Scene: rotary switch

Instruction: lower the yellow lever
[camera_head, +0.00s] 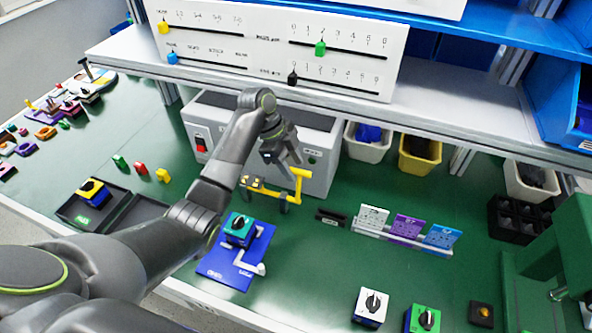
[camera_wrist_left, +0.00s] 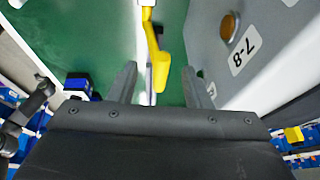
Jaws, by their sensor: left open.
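The yellow lever (camera_head: 300,184) stands up at the right end of a yellow fixture (camera_head: 262,189) on the green table, in front of a grey box. My left gripper (camera_head: 283,157) is just above and to the left of the lever in the head view, fingers pointing down. In the left wrist view the yellow lever (camera_wrist_left: 157,62) shows between the two open fingers of my left gripper (camera_wrist_left: 161,84), with gaps at both sides. The fingers are not closed on it. My right gripper is not in view.
The grey box (camera_head: 318,150) stands close behind the fixture. A blue plate with a switch (camera_head: 231,266) lies nearer. Coloured cards (camera_head: 407,228) stand in a rack at the right. A white slider panel (camera_head: 270,45) is above on the shelf.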

